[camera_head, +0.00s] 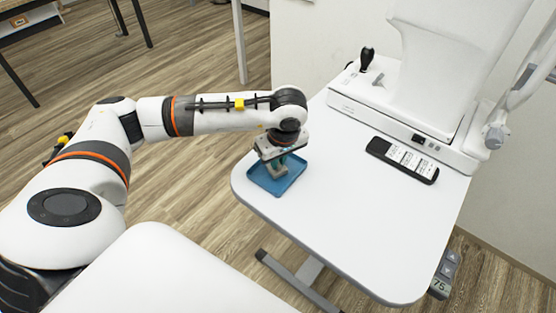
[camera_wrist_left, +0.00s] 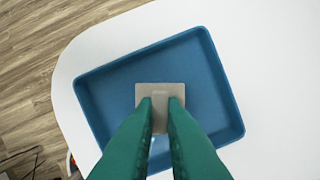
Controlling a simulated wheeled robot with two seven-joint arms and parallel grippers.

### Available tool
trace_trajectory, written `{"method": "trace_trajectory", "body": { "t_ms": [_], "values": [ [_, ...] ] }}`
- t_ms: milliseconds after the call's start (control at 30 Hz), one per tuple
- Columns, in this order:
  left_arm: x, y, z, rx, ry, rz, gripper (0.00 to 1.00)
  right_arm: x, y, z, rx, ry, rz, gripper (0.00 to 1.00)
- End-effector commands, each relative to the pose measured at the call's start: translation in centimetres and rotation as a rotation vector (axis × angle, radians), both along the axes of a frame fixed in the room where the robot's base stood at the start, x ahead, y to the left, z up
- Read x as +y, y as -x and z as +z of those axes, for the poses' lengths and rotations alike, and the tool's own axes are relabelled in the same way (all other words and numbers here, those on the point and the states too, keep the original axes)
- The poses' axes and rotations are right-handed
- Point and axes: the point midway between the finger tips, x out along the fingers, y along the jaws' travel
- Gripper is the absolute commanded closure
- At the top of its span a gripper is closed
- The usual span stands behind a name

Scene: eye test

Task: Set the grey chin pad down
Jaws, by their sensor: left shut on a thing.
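The grey chin pad (camera_wrist_left: 158,90) shows in the left wrist view as a small squarish block between the tips of my green fingers. My left gripper (camera_wrist_left: 160,104) is shut on it. In the head view my left gripper (camera_head: 277,171) points down over the blue tray (camera_head: 287,184), and the pad is hard to make out there. The tray also fills the middle of the left wrist view (camera_wrist_left: 205,75), with the pad over its floor. I cannot tell whether the pad touches the floor. My right gripper is not in view.
The tray lies near the left edge of the white table (camera_head: 370,225). A black remote-like device with white labels (camera_head: 402,160) lies at the right. A white instrument (camera_head: 440,70) with a black joystick (camera_head: 366,58) stands at the back. The table's front middle is clear.

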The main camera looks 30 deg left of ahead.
Motion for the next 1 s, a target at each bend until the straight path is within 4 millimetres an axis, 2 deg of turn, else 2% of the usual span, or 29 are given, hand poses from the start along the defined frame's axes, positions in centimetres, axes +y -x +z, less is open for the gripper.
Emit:
{"method": "trace_trajectory", "body": {
  "t_ms": [200, 233, 333, 600, 767, 1000],
  "values": [
    [0.0, 0.0, -0.5, 0.0, 0.0, -0.001, 1.0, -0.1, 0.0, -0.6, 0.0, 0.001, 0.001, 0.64],
    [0.0, 0.0, -0.3, -0.001, 0.0, -0.001, 0.85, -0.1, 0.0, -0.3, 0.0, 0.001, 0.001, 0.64],
    [0.0, 0.0, -0.3, 0.0, 0.0, -0.001, 0.69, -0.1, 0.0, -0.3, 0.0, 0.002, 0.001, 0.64],
    [0.0, 0.0, -0.2, 0.0, 0.0, -0.001, 0.69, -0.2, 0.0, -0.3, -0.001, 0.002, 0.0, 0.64],
    [-0.1, 0.0, 0.7, -0.003, 0.002, -0.002, 0.69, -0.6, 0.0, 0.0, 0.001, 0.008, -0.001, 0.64],
    [-1.0, 0.3, 5.5, -0.007, 0.002, -0.004, 0.69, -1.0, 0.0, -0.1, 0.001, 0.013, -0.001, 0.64]
  ]
}}
